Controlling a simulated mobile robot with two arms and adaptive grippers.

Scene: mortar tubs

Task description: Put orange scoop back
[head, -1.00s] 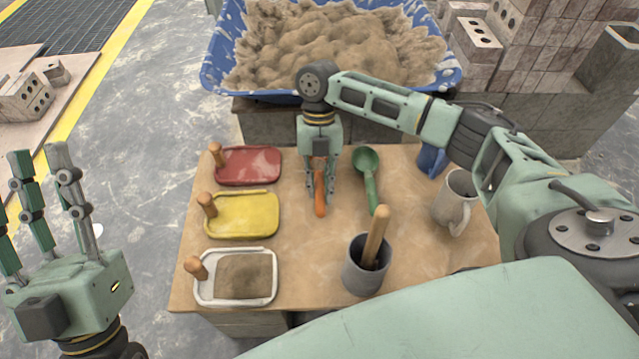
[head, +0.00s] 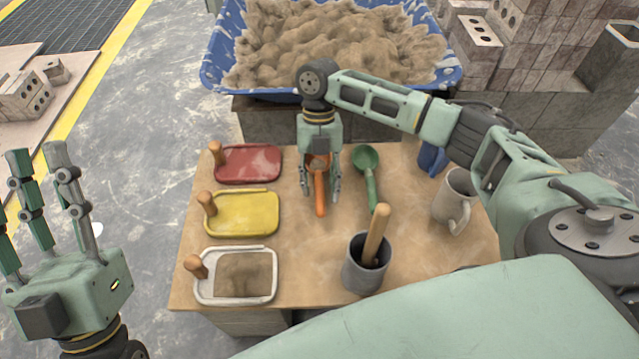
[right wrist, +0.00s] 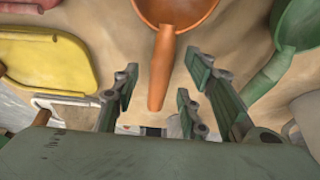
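The orange scoop (head: 320,190) lies on the table, its handle pointing toward the front. It also shows in the right wrist view (right wrist: 165,65), bowl at the top and handle hanging down between the fingers. My right gripper (head: 320,195) is above the scoop with its fingers spread on both sides of the handle; it is open and apart from the handle. The fingers also show in the right wrist view (right wrist: 160,100). The scoop's bowl is partly hidden under the gripper in the head view. My left gripper (head: 40,160) is raised at the left, fingers apart and empty.
A green scoop (head: 368,175) lies just right of the orange one. Red (head: 250,165), yellow (head: 245,214) and white (head: 205,292) trays line the left side. A grey pot with a wooden handle (head: 362,275) and a mug (head: 453,203) stand right. A blue tub (head: 222,60) of mortar is behind.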

